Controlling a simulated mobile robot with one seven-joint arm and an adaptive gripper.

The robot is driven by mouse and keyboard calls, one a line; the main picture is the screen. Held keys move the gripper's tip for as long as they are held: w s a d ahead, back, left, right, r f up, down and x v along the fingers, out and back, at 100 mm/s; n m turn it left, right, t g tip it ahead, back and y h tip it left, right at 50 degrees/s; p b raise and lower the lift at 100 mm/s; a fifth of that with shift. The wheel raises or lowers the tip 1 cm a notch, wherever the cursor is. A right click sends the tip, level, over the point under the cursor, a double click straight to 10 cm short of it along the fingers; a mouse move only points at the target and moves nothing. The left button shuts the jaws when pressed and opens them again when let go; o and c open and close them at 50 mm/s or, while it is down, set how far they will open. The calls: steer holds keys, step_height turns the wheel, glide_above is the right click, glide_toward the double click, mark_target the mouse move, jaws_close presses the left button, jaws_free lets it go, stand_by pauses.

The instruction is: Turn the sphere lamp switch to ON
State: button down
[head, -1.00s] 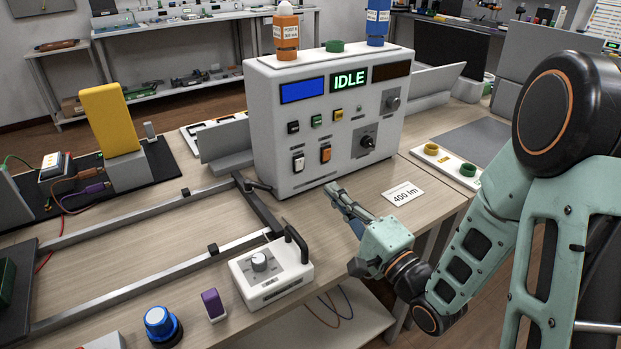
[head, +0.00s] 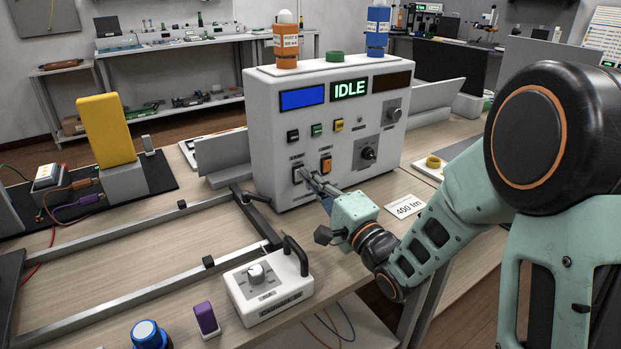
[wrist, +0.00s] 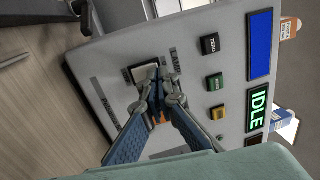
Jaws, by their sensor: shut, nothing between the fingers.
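The white instrument box (head: 268,165) stands on the bench with an IDLE display. In the wrist view, the fingertips (wrist: 161,77) overlap the lower right part of this switch (wrist: 141,72). Whether they touch it and which way it is set are unclear. The orange switch (wrist: 160,118) is mostly hidden behind the fingers.
Three small buttons (head: 316,130) sit above the switches, and a knob (head: 368,153) is to their right. A small white control box (head: 268,285) with a black handle stands in front. A metal frame (head: 150,210) lies left. A 400 lm card (head: 405,206) lies right.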

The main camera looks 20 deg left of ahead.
steer(key=shift+r, duration=0.15)
steer(key=p, duration=0.1)
steer(key=r+p, duration=0.1)
steer(key=p, duration=0.1)
steer(key=shift+w+a+g+h, duration=0.25)
steer(key=shift+g+h, duration=0.05)
steer(key=shift+h, duration=0.1)
steer(key=g+h+p, duration=0.1)
steer(key=p, duration=0.4)
steer(key=shift+w+a+r, duration=0.1)
steer(key=shift+w+a, duration=0.05)
steer(key=shift+a+r, duration=0.1)
steer(key=shift+r, duration=0.05)
